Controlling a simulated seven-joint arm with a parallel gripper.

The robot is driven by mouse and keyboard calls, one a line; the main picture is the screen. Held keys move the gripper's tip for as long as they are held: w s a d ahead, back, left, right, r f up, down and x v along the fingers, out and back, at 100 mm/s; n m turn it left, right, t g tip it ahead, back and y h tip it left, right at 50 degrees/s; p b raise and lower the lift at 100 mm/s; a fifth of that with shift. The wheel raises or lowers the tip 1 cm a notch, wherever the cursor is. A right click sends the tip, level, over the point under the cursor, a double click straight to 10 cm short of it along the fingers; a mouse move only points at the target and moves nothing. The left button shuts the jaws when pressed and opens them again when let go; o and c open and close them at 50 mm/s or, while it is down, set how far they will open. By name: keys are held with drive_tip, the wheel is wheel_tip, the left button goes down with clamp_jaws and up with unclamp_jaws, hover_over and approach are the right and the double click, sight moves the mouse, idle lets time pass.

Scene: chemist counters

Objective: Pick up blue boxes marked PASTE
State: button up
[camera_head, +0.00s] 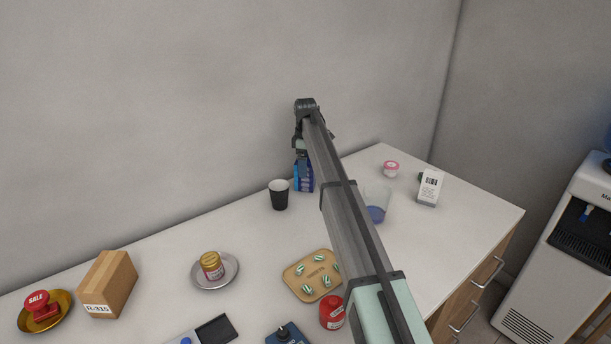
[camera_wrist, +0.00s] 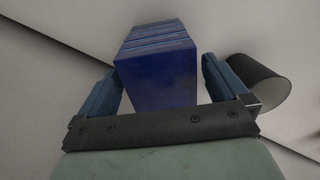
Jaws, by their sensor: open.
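A stack of blue boxes (camera_head: 304,184) stands on the counter near the wall, partly hidden behind my arm in the head view. In the wrist view the blue boxes (camera_wrist: 158,72) lie between the two fingers of my gripper (camera_wrist: 163,85). The fingers are open, one on each side, with a visible gap at the right; at the left the finger is close to the box and I cannot tell if it touches. In the head view my gripper (camera_head: 302,160) is above and at the boxes, mostly hidden by my arm. No marking on the boxes is readable.
A black cup (camera_head: 279,196) stands just left of the boxes, close to one finger in the wrist view (camera_wrist: 258,82). A clear beaker with blue liquid (camera_head: 376,208) is right of my arm. A tray of capsules (camera_head: 299,284) lies in front. The wall (camera_head: 180,110) is close behind.

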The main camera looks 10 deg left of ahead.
drive_tip(key=shift+f, duration=0.95)
drive_tip(key=shift+c, duration=0.3)
drive_tip(key=c, duration=1)
drive_tip(key=shift+r, duration=0.1)
drive_tip(key=shift+c, duration=0.2)
